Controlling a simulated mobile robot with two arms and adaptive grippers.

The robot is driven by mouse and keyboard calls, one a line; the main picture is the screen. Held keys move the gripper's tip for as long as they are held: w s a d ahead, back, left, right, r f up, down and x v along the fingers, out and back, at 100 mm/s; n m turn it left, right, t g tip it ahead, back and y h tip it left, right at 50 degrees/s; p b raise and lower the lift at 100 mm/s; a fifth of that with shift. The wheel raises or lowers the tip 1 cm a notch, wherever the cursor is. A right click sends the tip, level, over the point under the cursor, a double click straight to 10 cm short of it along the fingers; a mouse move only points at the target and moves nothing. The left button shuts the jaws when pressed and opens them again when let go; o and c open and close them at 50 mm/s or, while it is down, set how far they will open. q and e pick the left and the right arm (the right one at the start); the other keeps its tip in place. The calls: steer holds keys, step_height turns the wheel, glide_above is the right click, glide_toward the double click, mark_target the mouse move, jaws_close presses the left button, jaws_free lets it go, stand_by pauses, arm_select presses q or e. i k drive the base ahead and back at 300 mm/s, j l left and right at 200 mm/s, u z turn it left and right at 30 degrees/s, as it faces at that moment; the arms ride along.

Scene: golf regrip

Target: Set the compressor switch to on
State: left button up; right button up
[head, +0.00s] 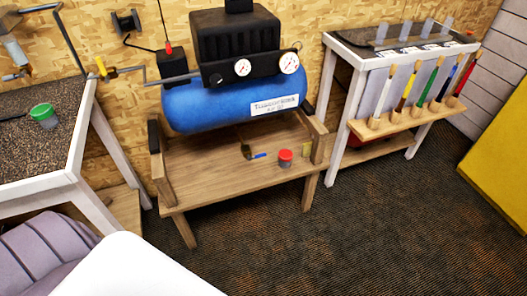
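The compressor has a blue tank (205,108) and a black ribbed motor cover (238,35). It rests on a low wooden bench (215,168). Two round white gauges, the left one (243,67) and the right one (289,63), face forward on it. A small black box (170,63) with an upright red lever or knob (168,48) stands at the compressor's left end; it looks like the switch, but I cannot tell its setting. Neither of my grippers shows in the head view.
A red-lidded jar (285,158) and a small blue-handled tool (258,155) lie on the bench. A workbench with a green-lidded jar (43,114) stands left. A table with a brush rack (405,123) stands right. Dark carpet (330,240) in front is clear.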

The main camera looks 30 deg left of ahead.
mark_target(167, 44)
steer(key=u, duration=1.55)
